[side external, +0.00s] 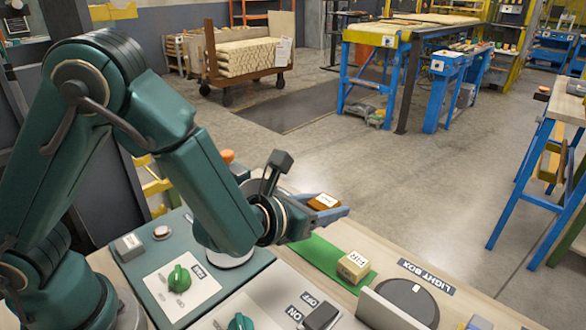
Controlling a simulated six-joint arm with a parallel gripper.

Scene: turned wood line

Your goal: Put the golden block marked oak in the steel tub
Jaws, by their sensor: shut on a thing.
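My gripper (320,210) is at the middle of the side external view, above the bench. It is shut on a golden-brown block (323,201) with a white label on top; the label is too small to read for sure. One grey finger shows along the near side of the block, and the other finger is mostly hidden. The block is held raised, behind and left of a pale block marked FIR (354,265). I cannot make out a steel tub in this view.
The FIR block stands at the edge of a green strip (315,253). A dark round plate (410,300) by a LIGHT BOX label and an upright grey panel (388,312) are at the front right. Panels with green knobs (180,278) lie at the left.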

